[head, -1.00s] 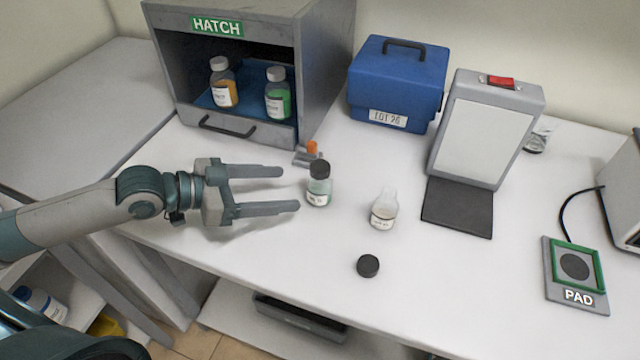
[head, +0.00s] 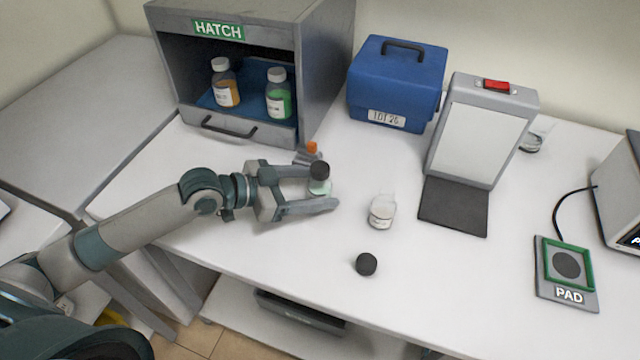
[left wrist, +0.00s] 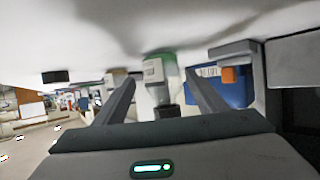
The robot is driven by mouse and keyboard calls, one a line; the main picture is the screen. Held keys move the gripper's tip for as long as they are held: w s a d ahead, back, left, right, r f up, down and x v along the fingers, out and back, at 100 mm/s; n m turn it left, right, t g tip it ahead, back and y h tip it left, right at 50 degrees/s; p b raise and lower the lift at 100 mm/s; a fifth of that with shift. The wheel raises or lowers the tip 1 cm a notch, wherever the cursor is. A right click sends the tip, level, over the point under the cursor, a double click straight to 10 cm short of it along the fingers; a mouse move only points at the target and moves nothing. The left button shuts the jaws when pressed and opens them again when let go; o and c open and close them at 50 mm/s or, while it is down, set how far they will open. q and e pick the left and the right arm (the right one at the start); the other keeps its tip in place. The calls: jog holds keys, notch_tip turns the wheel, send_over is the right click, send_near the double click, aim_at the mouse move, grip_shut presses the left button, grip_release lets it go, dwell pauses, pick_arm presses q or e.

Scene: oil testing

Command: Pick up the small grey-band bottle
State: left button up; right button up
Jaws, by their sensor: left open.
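A small clear bottle (head: 319,186) with a dark cap and pale green contents stands upright on the white table. Its band colour cannot be made out. My left gripper (head: 322,188) is open, with its fingers on either side of this bottle; the near finger hides its lower part. In the left wrist view the bottle (left wrist: 158,78) appears upside down between the open fingers (left wrist: 160,80). A second small bottle (head: 381,212), without a cap, stands to the right, apart from the gripper. My right gripper is not in view.
A black cap (head: 366,264) lies on the table in front. A small grey piece with an orange top (head: 311,150) stands close behind the gripper. The hatch (head: 325,75) holds two bottles. A blue case (head: 397,85), a panel stand (head: 478,135) and a pad (head: 567,290) stand further right.

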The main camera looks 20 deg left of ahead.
aim_at(330, 184)
pick_arm(q)
jog(key=shift+w, duration=0.1)
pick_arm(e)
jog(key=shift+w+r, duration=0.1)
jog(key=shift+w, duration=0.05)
pick_arm(q)
jog(key=shift+w+d, duration=0.1)
jog(key=shift+w, duration=0.05)
jog(key=p+x, duration=0.2)
jog(key=x, duration=0.1)
jog(key=shift+w, duration=0.25)
jog(key=shift+w+d+f, duration=0.3)
jog(key=shift+w+d, duration=0.05)
jog(key=shift+d, duration=0.05)
jog(key=shift+f, duration=0.1)
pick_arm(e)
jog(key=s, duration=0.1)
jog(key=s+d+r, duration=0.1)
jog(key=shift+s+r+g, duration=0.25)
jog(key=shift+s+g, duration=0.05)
pick_arm(q)
jog(key=c, duration=1.1)
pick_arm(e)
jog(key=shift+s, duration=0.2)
